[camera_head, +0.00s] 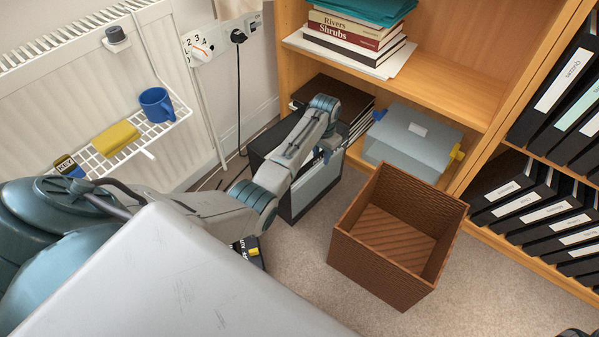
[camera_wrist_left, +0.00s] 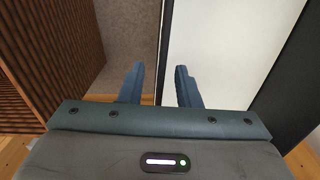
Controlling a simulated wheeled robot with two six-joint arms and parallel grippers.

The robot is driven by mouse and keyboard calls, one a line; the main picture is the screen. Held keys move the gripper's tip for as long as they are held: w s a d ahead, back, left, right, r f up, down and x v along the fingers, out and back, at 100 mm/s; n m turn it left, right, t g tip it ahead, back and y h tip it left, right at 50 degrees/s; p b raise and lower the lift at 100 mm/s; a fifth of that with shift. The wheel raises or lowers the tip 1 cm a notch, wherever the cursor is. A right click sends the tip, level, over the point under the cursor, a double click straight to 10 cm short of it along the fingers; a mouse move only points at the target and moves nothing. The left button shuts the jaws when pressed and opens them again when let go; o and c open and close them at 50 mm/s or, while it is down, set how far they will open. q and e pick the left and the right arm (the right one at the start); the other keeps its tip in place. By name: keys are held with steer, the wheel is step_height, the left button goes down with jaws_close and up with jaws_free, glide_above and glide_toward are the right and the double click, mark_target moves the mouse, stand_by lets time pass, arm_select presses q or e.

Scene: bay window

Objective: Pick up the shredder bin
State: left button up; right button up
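The shredder bin (camera_head: 316,190), a black box with a pale grey front panel, stands on the carpet between the radiator and the bookcase. My left arm reaches across its top in the head view and hides part of it. My left gripper (camera_head: 325,153) is at the bin's upper right edge, its fingers mostly hidden there. In the left wrist view the gripper (camera_wrist_left: 159,85) has its two fingers apart. A thin upright edge runs between them, with the pale panel (camera_wrist_left: 225,50) of the bin on the right and carpet on the left. Contact cannot be told. My right gripper is not clearly in view.
A brown woven basket (camera_head: 385,280) stands open and empty just right of the bin. A white wire rack (camera_head: 150,135) with a blue mug hangs on the radiator.

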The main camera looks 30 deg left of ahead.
arm_select(q)
steer(key=shift+f, duration=0.1)
jaws_close()
stand_by(1.4)
